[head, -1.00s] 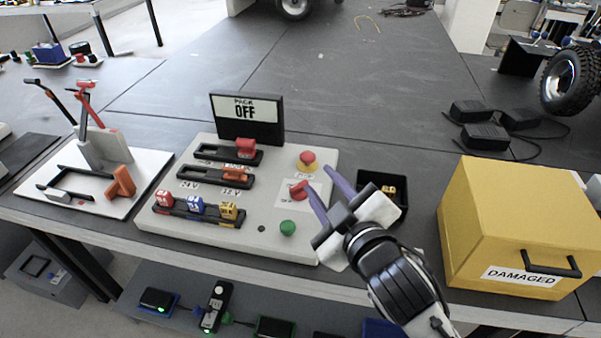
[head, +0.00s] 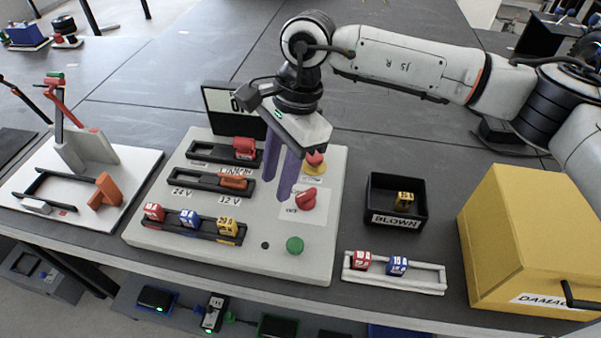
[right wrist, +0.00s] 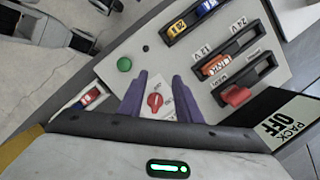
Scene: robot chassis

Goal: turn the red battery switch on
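The red battery switch (head: 306,198) is a rotary knob on a white label plate, on the right part of the pale control panel (head: 262,262). In the right wrist view the red knob (right wrist: 155,100) shows between my two purple fingers. My right gripper (head: 279,184) is open and empty, pointing down over the panel, with its fingertips apart and just left of the knob in the head view. I cannot tell how high the fingertips are above the panel. The sign (right wrist: 278,125) reads PACK OFF. My left gripper is not in view.
A red mushroom button (head: 315,159) on a yellow base stands close behind the knob, and a green button (head: 295,245) is in front. Sliders (head: 244,148) and colored fuses (head: 190,219) lie left. A black BLOWN bin (head: 376,190) and a yellow box (head: 530,235) stand right.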

